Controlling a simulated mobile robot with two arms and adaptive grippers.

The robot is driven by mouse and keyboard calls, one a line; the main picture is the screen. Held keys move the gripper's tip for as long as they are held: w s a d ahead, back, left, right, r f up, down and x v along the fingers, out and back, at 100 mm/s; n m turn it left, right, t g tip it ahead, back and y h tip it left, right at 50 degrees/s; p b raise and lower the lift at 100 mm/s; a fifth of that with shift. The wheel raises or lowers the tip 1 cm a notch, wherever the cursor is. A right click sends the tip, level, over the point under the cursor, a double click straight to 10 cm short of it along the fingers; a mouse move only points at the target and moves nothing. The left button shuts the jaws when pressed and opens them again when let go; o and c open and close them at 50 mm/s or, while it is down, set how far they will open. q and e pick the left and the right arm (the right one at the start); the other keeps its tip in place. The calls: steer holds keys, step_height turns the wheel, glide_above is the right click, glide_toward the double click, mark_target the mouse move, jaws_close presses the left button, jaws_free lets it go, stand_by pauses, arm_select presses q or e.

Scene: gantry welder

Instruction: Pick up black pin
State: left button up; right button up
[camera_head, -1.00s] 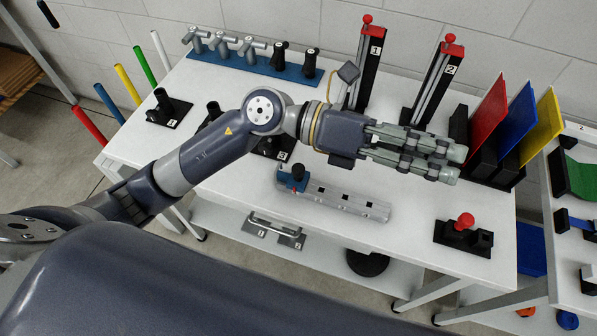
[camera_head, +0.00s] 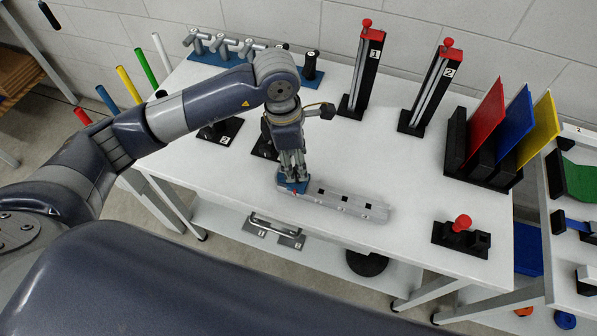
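My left gripper (camera_head: 292,176) points down at the left end of the grey slotted bar (camera_head: 345,200) on the white table. Its fingertips are at the small blue block (camera_head: 291,187) on that bar. The black pin standing on this block is hidden by the fingers, so I cannot tell whether they are apart from it or closed on it. Another black-topped pin (camera_head: 311,62) stands upright in the blue rack (camera_head: 235,65) at the back, partly beside my wrist. My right gripper is not in view.
Two tall red-topped stands (camera_head: 366,70), (camera_head: 434,85) rise behind the bar. Red, blue and yellow plates (camera_head: 486,118) stand at the right. A red-knobbed black fixture (camera_head: 462,236) sits at front right. The table between bar and stands is clear.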

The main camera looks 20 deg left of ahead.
arm_select(q)
steer(key=f+p, duration=0.1)
steer(key=f, duration=0.2)
steer(key=f+p, duration=0.1)
steer(key=f, duration=0.1)
steer(key=shift+w+d+f+p, duration=0.2)
steer(key=shift+d+f+p, duration=0.05)
steer(key=shift+d+p, duration=0.1)
steer(key=shift+f, duration=0.15)
jaws_close()
